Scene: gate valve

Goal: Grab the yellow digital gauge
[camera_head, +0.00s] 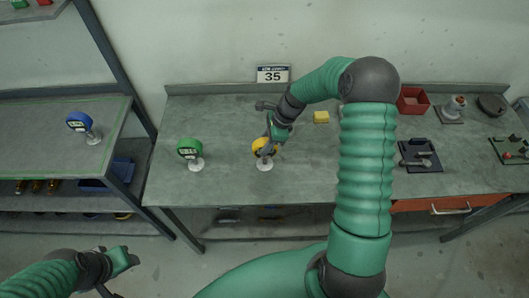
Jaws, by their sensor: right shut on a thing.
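The yellow digital gauge (261,147) stands upright on a round white base on the grey workbench, left of the middle of the bench. My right gripper (269,143) reaches down over it from above and is shut on it, hiding part of its face. My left gripper (128,257) is at the lower left, in front of the bench and away from the gauge. The gap between its fingers is too small to tell.
A green gauge (190,150) stands left of the yellow one. A blue gauge (80,123) is on the left shelf (35,150). A yellow block (321,117), a red bin (412,101) and a dark fixture (420,156) sit on the workbench (225,185) to the right.

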